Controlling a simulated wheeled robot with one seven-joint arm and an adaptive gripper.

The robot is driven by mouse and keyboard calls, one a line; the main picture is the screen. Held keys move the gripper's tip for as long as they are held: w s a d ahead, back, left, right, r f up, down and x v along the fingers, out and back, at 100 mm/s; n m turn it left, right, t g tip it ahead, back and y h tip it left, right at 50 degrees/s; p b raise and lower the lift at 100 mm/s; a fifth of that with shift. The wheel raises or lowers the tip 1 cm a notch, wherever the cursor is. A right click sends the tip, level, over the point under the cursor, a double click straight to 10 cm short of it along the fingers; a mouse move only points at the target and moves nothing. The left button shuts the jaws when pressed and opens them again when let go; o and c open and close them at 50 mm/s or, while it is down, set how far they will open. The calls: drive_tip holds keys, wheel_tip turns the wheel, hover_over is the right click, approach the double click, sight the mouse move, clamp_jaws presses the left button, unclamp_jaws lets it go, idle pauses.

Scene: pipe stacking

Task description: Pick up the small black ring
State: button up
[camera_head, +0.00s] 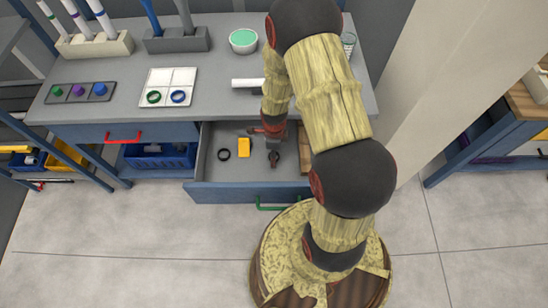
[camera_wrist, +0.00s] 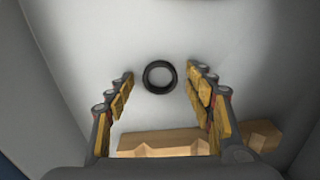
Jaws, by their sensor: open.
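In the wrist view a small black ring (camera_wrist: 160,77) lies flat on the pale drawer floor, between and slightly beyond the fingertips. My gripper (camera_wrist: 160,82) is open, with a finger on each side of the ring and clear gaps between. In the head view my gripper (camera_head: 266,146) reaches down into the open drawer (camera_head: 222,192).
A wooden piece (camera_wrist: 170,143) lies close below the ring in the wrist view. Drawer walls surround the space. On the desk above are a white cylinder (camera_head: 248,83), a tray (camera_head: 168,80) with green and blue rings, and a green-topped bowl (camera_head: 243,41).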

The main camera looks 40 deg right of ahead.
drive_tip(key=shift+c, duration=0.8)
drive_tip(key=c, duration=0.7)
wheel_tip(320, 180, up, 19)
drive_tip(key=p, duration=1.1)
drive_tip(key=shift+n, duration=0.3)
